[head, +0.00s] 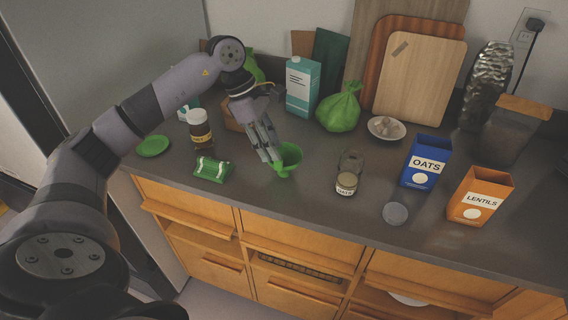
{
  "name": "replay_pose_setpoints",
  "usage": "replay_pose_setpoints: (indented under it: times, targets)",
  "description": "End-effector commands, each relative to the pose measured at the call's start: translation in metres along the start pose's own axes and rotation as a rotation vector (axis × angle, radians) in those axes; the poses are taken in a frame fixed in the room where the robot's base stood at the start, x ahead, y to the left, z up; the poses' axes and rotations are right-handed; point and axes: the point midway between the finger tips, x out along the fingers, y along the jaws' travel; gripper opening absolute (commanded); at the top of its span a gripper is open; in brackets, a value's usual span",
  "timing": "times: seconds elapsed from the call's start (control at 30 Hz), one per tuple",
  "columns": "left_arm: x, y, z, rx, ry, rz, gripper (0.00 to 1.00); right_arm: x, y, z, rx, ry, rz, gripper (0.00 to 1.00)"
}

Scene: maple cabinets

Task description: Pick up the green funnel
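The green funnel (291,155) is at the counter's middle left, its wide mouth up and its narrow end low. My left gripper (271,159) reaches down from above, with its fingertips at the funnel's left rim. The fingers are close together and overlap the funnel's left side in the head view. I cannot tell whether they are closed on its wall or only beside it. I also cannot tell whether the funnel rests on the counter. My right gripper is not in view.
A green bundle (213,169), a brown jar (200,132) and a green disc (153,146) are left of the funnel. A glass jar (347,181) stands to its right, then blue oats (427,162) and orange lentils (481,197) boxes. A green bag (340,110) and a teal carton (302,88) stand behind.

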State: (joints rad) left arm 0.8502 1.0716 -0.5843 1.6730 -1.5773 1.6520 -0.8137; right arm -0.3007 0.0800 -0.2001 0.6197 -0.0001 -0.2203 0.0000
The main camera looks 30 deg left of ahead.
Motion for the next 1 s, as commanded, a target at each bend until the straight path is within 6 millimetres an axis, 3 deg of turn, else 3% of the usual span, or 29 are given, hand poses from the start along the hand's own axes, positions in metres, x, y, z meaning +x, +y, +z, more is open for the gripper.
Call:
replay_pose_setpoints:
  times: [0.3,0.6,1.0]
  targets:
    - [0.043,0.0,-0.001,0.0,0.0,-0.005,0.33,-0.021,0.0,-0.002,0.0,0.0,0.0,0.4]
    - [0.049,0.001,-0.002,0.0,0.0,-0.001,0.33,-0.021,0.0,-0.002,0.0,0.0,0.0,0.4]
    - [0.049,0.001,-0.002,0.0,0.0,-0.001,0.07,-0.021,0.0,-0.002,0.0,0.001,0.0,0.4]
